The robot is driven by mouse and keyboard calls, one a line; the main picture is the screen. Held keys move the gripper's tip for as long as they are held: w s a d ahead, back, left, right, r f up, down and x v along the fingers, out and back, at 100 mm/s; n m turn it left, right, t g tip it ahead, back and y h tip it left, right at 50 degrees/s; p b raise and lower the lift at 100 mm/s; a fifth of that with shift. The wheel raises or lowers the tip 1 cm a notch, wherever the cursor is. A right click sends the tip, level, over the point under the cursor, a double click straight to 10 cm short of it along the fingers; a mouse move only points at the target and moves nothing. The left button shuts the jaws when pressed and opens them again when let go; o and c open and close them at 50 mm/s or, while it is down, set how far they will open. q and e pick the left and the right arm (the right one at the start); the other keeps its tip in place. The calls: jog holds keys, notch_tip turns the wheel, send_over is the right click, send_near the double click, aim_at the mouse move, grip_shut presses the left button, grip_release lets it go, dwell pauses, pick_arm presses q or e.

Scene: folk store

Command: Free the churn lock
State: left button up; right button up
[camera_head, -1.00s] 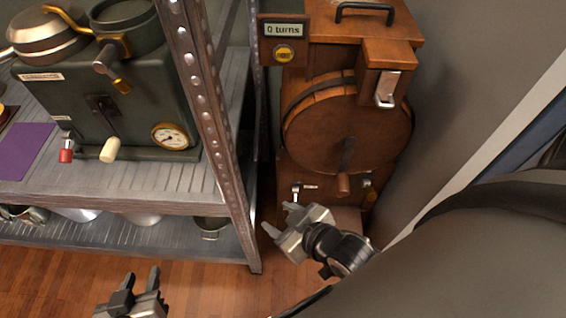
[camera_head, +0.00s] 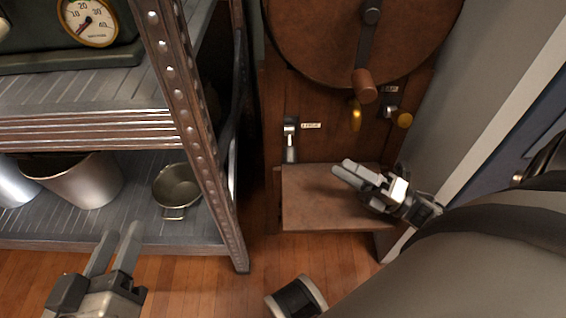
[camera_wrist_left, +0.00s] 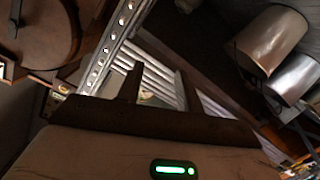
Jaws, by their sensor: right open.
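The wooden churn stands at centre right in the head view, with its round drum (camera_head: 355,60) and crank handle (camera_head: 366,84). Below the drum, on the front panel, is a metal lever (camera_head: 290,142) beside a small label (camera_head: 311,125) too small to read surely. A brass piece (camera_head: 355,115) and a knob (camera_head: 401,118) sit further right on the panel. My right gripper (camera_head: 345,172) is open and empty, above the churn's ledge and right of the lever, apart from it. My left gripper (camera_head: 120,240) is open and empty at lower left; its fingers also show in the left wrist view (camera_wrist_left: 158,82).
A metal shelf unit (camera_head: 190,130) stands left of the churn. It holds a machine with a gauge (camera_head: 88,22), a metal pot (camera_head: 80,185) and a small pan (camera_head: 177,186). The churn's wooden ledge (camera_head: 315,205) juts out low. A grey wall closes the right side.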

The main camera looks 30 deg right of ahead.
aim_at(287, 152)
jog(key=w+a, duration=0.2)
jog(key=w, duration=0.1)
jog(key=w+a+b, duration=0.1)
jog(key=w+a, duration=0.2)
jog(key=w, duration=0.1)
jog(key=w+a+b, duration=0.1)
jog(key=w+a, duration=0.2)
jog(key=w, duration=0.1)
jog(key=shift+r, duration=0.35)
pick_arm(q)
jog(key=shift+d+r+n+h, duration=0.3)
jog(key=shift+r+n+h, duration=0.1)
jog(key=shift+h, duration=0.1)
pick_arm(e)
jog(key=shift+w+a+r, duration=0.15)
jog(key=shift+w+a, duration=0.2)
jog(key=shift+w, duration=0.1)
grip_shut()
pick_arm(q)
jog(key=shift+r+t, duration=0.1)
jog(key=shift+t, duration=0.2)
